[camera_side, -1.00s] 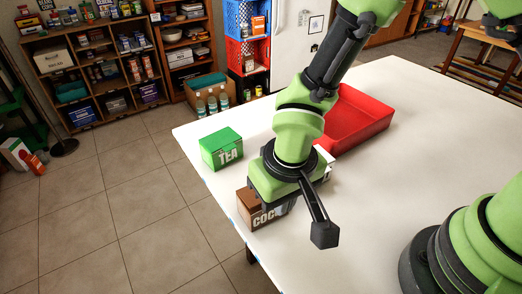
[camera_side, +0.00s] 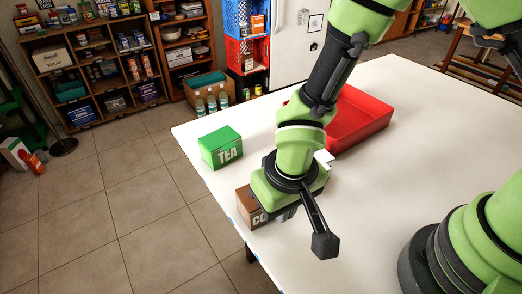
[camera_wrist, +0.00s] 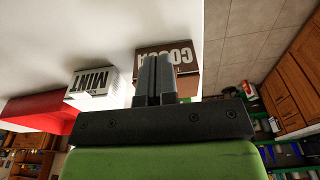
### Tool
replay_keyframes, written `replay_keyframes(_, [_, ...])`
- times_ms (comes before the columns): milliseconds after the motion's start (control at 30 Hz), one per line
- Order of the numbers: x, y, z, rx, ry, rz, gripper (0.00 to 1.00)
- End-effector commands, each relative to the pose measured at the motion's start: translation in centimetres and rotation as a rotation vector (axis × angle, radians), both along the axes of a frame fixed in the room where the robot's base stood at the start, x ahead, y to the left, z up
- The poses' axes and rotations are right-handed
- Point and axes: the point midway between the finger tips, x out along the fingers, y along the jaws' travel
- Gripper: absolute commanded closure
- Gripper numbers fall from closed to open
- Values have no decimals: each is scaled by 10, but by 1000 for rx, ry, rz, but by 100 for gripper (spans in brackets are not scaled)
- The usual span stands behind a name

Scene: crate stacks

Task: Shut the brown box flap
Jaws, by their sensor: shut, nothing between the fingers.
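The brown COCOA box (camera_side: 246,205) stands near the table's left edge in the side view, partly hidden behind my wrist. In the wrist view the COCOA box (camera_wrist: 192,62) shows its brown lettered face just beyond my fingers. I cannot tell how far its flap is open. My gripper (camera_wrist: 156,62) is shut and empty, its fingertips overlapping the box in the wrist view. Whether they touch it I cannot tell. In the side view my wrist hangs over the box's right part and mostly hides the fingers.
A green TEA box (camera_side: 221,148) stands behind the brown box along the same edge. The table's middle is clear white.

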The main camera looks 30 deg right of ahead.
Motion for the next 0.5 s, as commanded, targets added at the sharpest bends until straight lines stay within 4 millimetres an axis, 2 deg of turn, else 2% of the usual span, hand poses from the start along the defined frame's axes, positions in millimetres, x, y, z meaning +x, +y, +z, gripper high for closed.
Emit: replay_keyframes(500, [16,-1,4,0,0,-1,100])
